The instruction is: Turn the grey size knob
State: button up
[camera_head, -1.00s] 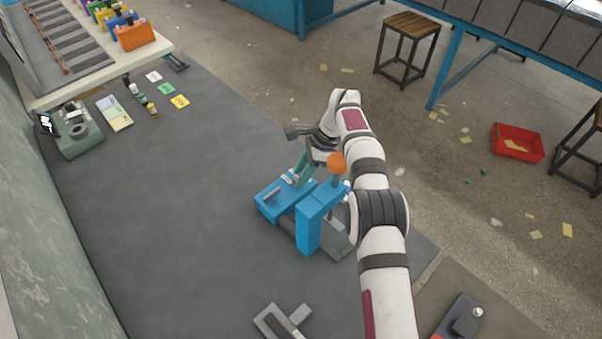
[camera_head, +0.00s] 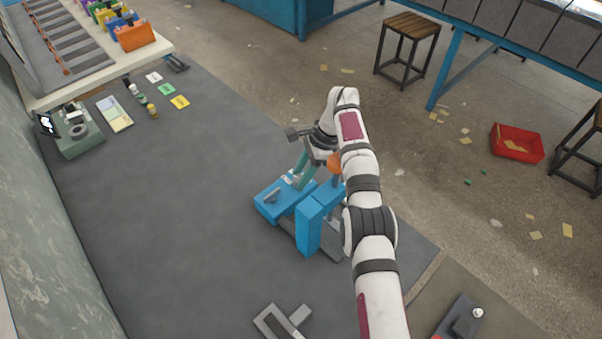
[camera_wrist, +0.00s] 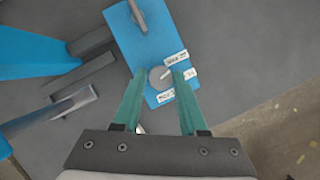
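The grey size knob (camera_wrist: 160,77) is a small round knob with a white pointer line on the blue base plate (camera_wrist: 140,42) of a machine. Its line points up and right in the wrist view, toward the upper of several small white labels (camera_wrist: 175,57). My gripper (camera_wrist: 159,74) is open, with its two teal fingertips on either side of the knob and gaps between. I cannot tell whether the fingertips are down at knob height. In the head view my gripper (camera_head: 299,178) is over the blue base (camera_head: 268,204), and the knob is not clear there.
The machine's blue column (camera_head: 309,230) stands close beside my arm, with an orange ball (camera_head: 335,161) near my wrist. A grey lever (camera_wrist: 70,104) lies left of the fingers in the wrist view. A grey bracket (camera_head: 271,322) lies at the front.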

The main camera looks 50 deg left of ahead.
jog(key=o, duration=0.3)
jog(key=shift+o, duration=0.2)
